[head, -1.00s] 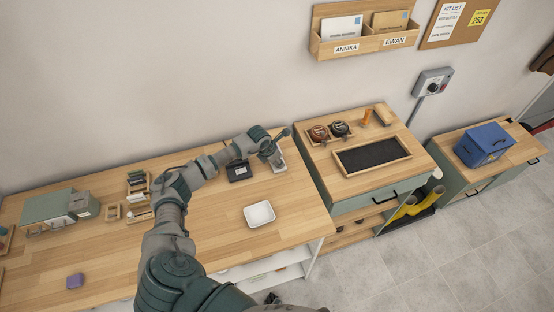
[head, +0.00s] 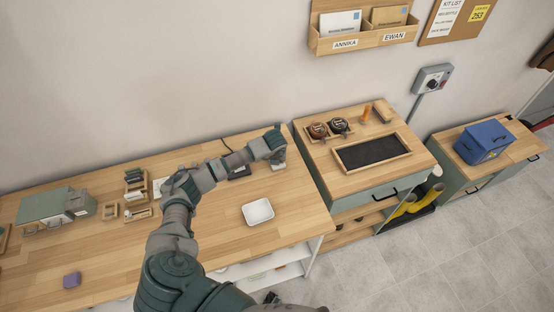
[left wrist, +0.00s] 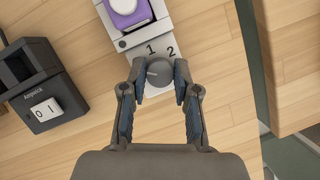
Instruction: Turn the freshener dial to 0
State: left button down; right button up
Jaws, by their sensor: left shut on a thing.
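The freshener (left wrist: 140,22) is a pale unit with a purple block in it, at the top of the left wrist view. Its round grey dial (left wrist: 159,72) sits on the near end, with the numbers 1 and 2 printed beyond it. No 0 is visible. A short pointer line on the dial faces roughly left. My left gripper (left wrist: 160,82) is shut on the dial, one finger on each side. In the head view my left gripper (head: 277,153) is over the freshener at the table's right end and mostly hides it. My right gripper is out of view.
A white tray (head: 258,211) lies nearer on the wooden table (head: 200,260). A gap separates this table from the cabinet (head: 358,185) at right.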

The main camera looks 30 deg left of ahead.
pick_arm(q)
jog(key=shift+w+r+n, duration=0.15)
jog(key=shift+r+n, duration=0.1)
jog(key=shift+n, duration=0.15)
jog(key=shift+a, duration=0.1)
jog(key=c, duration=1.2)
grip_release()
jog(key=shift+o, duration=0.2)
jog(key=shift+f, duration=0.15)
jog(key=v, duration=1.1)
jog(key=shift+d+r, duration=0.2)
jog(key=shift+r, duration=0.15)
jog(key=shift+f, duration=0.1)
